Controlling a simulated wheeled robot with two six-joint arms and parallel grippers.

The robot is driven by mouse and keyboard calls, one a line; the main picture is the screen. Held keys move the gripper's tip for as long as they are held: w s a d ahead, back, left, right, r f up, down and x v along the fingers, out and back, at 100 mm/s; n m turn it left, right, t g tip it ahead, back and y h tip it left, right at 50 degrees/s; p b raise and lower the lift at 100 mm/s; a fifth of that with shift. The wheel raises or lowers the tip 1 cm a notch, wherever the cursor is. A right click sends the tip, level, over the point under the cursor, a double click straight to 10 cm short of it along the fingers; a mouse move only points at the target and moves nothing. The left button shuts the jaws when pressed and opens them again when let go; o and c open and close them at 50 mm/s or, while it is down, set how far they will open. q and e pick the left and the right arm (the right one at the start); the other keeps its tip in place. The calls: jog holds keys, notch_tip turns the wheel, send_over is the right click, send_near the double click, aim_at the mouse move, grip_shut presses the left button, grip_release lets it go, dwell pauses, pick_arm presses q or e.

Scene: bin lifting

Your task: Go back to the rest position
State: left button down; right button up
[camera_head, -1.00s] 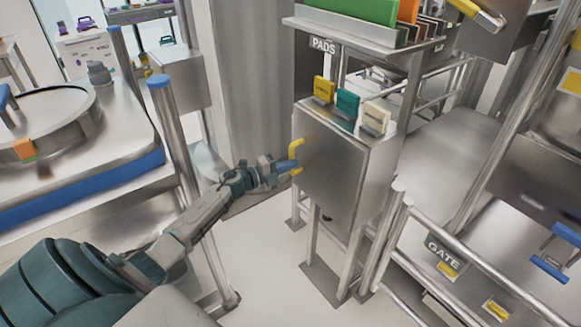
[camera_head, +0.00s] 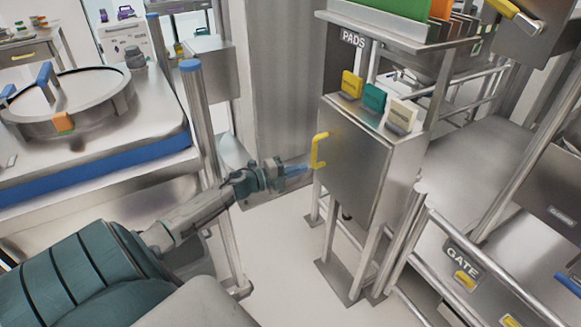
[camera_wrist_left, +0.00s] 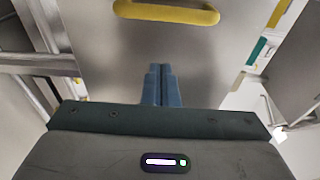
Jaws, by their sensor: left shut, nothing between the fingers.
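My left gripper (camera_head: 298,170) reaches in from the left and points at the steel cabinet (camera_head: 352,170). Its blue fingers are together with nothing between them. They stop just short of the cabinet's yellow handle (camera_head: 319,150), with a small gap. In the left wrist view, the shut fingers (camera_wrist_left: 160,84) point up toward the yellow handle (camera_wrist_left: 166,12), which lies apart beyond the tips. The cabinet door looks shut. My right gripper is not in view.
Yellow, teal and cream blocks (camera_head: 374,97) stand on the cabinet top, under the PADS shelf (camera_head: 385,38). A steel post (camera_head: 208,150) rises close beside my left arm. A bench with a round lid (camera_head: 70,98) is at left. GATE rails (camera_head: 470,268) are at right.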

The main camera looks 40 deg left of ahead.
pick_arm(q)
jog(key=v, duration=0.3)
jog(key=shift+d+r, duration=0.15)
jog(key=shift+d, duration=0.05)
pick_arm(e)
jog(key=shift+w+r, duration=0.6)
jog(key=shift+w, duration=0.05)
